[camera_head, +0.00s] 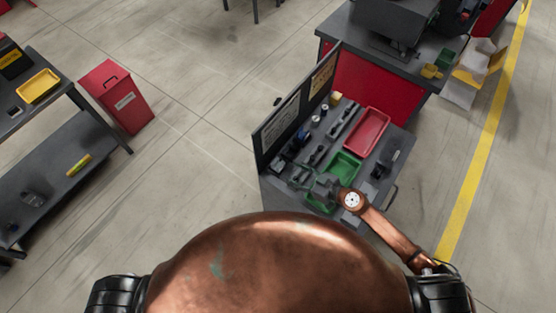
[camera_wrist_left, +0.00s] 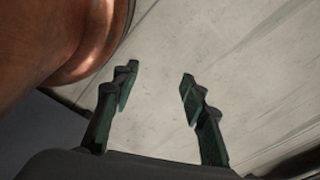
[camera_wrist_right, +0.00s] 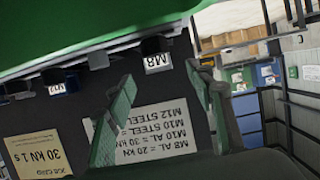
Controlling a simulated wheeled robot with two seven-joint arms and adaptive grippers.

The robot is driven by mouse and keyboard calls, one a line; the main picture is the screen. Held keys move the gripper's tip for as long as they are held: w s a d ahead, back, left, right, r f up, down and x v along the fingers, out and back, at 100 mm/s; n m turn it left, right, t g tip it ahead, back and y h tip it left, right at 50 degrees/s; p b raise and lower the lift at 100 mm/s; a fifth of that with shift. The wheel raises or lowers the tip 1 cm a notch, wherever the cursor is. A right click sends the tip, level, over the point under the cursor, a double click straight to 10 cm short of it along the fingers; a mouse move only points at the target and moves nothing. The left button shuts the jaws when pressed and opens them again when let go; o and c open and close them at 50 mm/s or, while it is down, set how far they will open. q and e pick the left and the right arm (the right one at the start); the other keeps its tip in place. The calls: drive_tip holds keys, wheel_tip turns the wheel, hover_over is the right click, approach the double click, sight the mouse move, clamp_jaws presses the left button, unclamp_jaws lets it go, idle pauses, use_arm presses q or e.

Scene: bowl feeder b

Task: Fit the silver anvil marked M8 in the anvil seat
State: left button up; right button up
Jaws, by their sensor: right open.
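My right gripper (camera_wrist_right: 160,74) is open over the bench in the right wrist view, its fingertips on either side of a white label marked M8 (camera_wrist_right: 158,63). A dark holder (camera_wrist_right: 154,45) sits at that label. Nothing shows between the fingers. In the head view the right gripper (camera_head: 303,178) is over the near left part of the bench (camera_head: 398,150). I cannot make out the silver anvil or the anvil seat for certain; small fittings there are tiny or hidden by my arm. My left gripper (camera_wrist_left: 158,84) is open and empty above bare floor.
A red tray (camera_head: 367,132) and a green tray (camera_head: 344,166) lie on the bench. An upright panel (camera_head: 290,118) with notices stands along its left edge. A load notice (camera_wrist_right: 150,130) shows upside down in the right wrist view. A red bin (camera_head: 117,97) stands left, with clear floor between.

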sight(282, 166)
drive_tip(key=shift+w+a+f+g, duration=0.3)
drive_tip(key=shift+w+a+f, duration=0.25)
drive_tip(key=shift+a+f, duration=0.35)
drive_tip(key=shift+w+a+b, duration=0.25)
drive_tip(key=shift+a+b, duration=0.05)
drive_tip(key=x, duration=0.1)
drive_tip(key=b+x, duration=0.1)
drive_tip(key=x, duration=0.1)
drive_tip(key=shift+w, duration=0.45)
drive_tip(key=shift+w+a+f, duration=0.1)
drive_tip(key=shift+w+a, duration=0.2)
drive_tip(key=shift+a, duration=0.2)
drive_tip(key=c, duration=0.6)
use_arm(q)
drive_tip(key=shift+s+a+f, duration=0.1)
drive_tip(key=shift+s+f, duration=0.45)
drive_tip(key=shift+s, duration=0.15)
drive_tip(key=shift+s+a+f, duration=0.1)
drive_tip(key=shift+s+f, duration=0.4)
drive_tip(key=shift+s, duration=0.2)
use_arm(e)
clamp_jaws()
